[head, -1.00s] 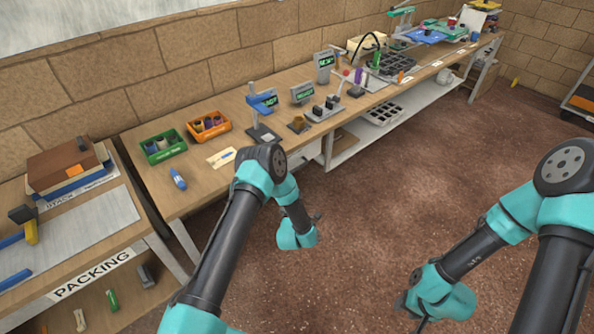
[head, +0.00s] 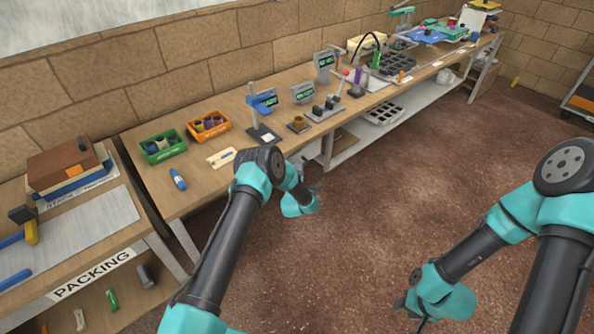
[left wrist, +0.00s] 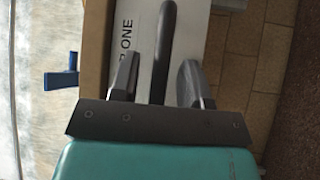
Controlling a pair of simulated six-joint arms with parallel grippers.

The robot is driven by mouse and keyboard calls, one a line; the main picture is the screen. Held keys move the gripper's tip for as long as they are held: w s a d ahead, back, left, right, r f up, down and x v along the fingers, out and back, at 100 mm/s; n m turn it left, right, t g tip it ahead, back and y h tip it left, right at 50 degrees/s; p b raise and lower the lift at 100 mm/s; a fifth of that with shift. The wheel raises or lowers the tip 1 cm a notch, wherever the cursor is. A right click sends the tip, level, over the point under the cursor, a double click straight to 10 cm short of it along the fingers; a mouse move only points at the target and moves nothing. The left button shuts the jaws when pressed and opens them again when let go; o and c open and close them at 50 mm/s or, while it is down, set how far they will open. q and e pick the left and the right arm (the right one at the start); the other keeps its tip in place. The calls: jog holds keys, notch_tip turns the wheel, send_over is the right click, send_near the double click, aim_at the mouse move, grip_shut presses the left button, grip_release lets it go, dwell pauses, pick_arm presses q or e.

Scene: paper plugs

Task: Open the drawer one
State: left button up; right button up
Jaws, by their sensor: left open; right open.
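Drawer one shows in the left wrist view as a white front (left wrist: 195,20) with the letters "ONE" on it. Its dark bar handle (left wrist: 165,45) stands out between the two fingers of my left gripper (left wrist: 158,82). The fingers are open, one on each side of the handle, with a gap visible to the right finger. In the head view my left gripper (head: 313,188) is by the bench's front edge, partly hidden by its own wrist. My right gripper (head: 401,303) is low over the floor, mostly hidden behind its wrist, far from the bench.
The long wooden bench (head: 205,187) carries a green bin (head: 162,147), an orange bin (head: 208,126), a blue bottle (head: 178,179) and small display stands. A packing table (head: 95,215) stands at the left. The floor (head: 400,190) in front is clear.

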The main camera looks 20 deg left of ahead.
pick_arm(q)
grip_shut()
dwell(0.3)
jog(key=shift+d, duration=0.15)
